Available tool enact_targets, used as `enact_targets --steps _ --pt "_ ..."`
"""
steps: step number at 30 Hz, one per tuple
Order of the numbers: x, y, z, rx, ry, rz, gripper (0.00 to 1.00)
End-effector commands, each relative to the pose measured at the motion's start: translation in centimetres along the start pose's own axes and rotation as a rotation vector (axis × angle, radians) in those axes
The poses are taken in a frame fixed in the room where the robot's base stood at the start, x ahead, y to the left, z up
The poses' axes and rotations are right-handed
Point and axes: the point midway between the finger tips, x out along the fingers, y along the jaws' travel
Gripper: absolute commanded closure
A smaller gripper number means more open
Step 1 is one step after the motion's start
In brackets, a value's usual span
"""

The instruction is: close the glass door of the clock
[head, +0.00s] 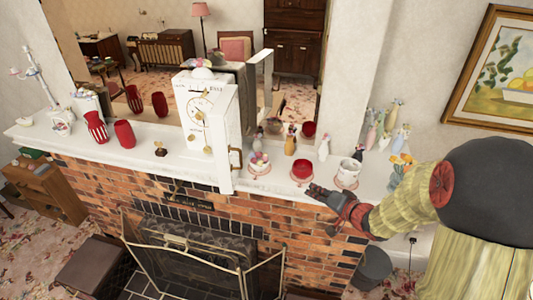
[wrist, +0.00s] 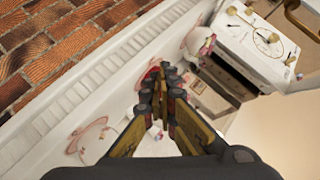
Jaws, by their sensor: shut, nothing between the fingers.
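The white clock (head: 200,112) stands upright on the mantel, with a pale dial and gold details. Its door (head: 229,135) appears as a narrow white panel standing out from the right side of the face, open, with a brass handle (head: 236,159) on its right. The glass itself is hard to make out.
A red cup (head: 302,171) and a white cup (head: 349,171) stand on saucers close to my gripper. Figurines (head: 291,139) stand behind, by the mirror. Red vases (head: 124,133) are left of the clock. A fire screen (head: 200,265) stands below.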

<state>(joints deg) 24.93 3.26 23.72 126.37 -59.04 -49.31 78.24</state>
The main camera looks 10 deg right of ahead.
Motion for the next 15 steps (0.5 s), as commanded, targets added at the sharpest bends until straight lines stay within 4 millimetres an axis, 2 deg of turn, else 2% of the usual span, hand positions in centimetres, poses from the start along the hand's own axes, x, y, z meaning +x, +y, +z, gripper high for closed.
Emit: enact_targets --steps 3,7,10,15 --pt "-0.3 -5.9 0.9 0.160 -0.058 -0.230 1.00" --pt "-2.1 -11.2 1.5 0.335 -0.150 -0.422 1.00" --pt "-3.2 -13.3 1.6 0.447 -0.200 -0.500 1.00" --pt "-3.5 -14.0 1.5 0.538 -0.228 -0.521 1.00"
